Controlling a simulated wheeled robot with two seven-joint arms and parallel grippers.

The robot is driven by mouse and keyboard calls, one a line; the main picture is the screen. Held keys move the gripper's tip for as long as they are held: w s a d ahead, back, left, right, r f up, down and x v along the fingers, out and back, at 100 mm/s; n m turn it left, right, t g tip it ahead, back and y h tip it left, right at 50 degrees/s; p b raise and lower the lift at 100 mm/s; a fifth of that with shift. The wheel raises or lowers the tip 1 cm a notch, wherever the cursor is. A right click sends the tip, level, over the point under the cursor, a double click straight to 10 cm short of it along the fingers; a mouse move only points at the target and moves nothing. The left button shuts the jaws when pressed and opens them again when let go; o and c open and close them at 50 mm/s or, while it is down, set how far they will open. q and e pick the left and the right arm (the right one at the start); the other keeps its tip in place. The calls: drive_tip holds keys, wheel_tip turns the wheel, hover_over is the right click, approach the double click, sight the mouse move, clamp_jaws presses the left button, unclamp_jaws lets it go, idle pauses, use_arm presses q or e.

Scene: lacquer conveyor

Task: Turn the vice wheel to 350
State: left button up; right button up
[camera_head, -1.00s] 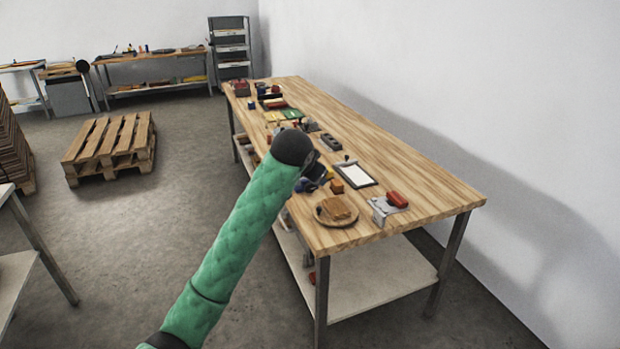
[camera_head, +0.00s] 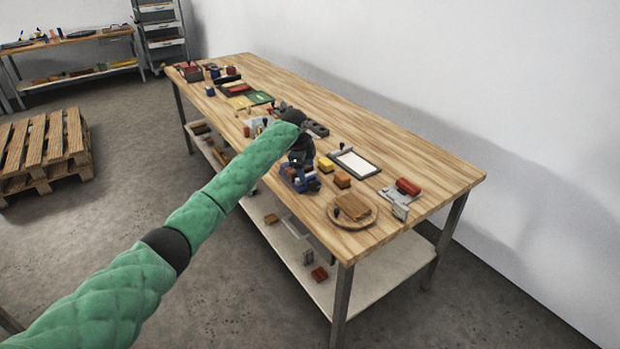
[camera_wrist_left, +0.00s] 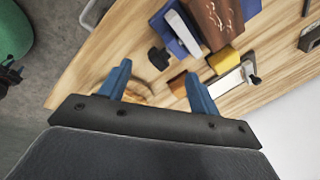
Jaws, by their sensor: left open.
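My left gripper (camera_head: 303,158) is above the near part of the wooden table in the head view, pointing down. In the left wrist view its two blue fingers (camera_wrist_left: 157,73) are spread with nothing between them. A blue body with a grey plate (camera_wrist_left: 180,32) and a brown block (camera_wrist_left: 218,22) beside it lies beyond the fingertips; it may be the vice. A small black handle or knob (camera_wrist_left: 158,58) shows near the fingertips, apart from them as far as I can tell. I cannot read a wheel or any scale. In the head view my gripper partly hides this spot.
On the wooden table (camera_head: 420,149), a yellow block (camera_head: 325,164), an orange block (camera_head: 342,180), a round board (camera_head: 366,219), a white-sheeted board (camera_head: 355,162) and a grey fixture with a red cylinder (camera_head: 408,187) lie nearby. The table's right strip is bare.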

sight(314, 181)
use_arm(q)
drive_tip(key=f+m, duration=0.2)
drive_tip(key=w+d+f+m+p, duration=0.1)
drive_tip(key=f+m, duration=0.1)
drive_tip(key=d+f+m+p, duration=0.1)
drive_tip(key=f+m, duration=0.1)
drive_tip(key=m, duration=0.1)
drive_tip(key=shift+w+d+f+h, duration=0.1)
drive_tip(key=shift+w+d+h, duration=0.1)
drive_tip(key=shift+h, duration=0.2)
drive_tip(key=shift+p+x, duration=0.4)
drive_tip(key=shift+x, duration=0.4)
use_arm(e)
wheel_tip(314, 181, down, 7)
drive_tip(key=d+t, duration=0.1)
drive_tip(key=t, duration=0.1)
drive_tip(key=shift+w, duration=0.25)
use_arm(q)
drive_tip(key=shift+f, duration=0.1)
use_arm(e)
drive_tip(key=shift+r, duration=0.1)
use_arm(q)
drive_tip(key=c, duration=1)
use_arm(e)
drive_tip(key=shift+s+d, duration=0.1)
drive_tip(key=shift+s, duration=0.05)
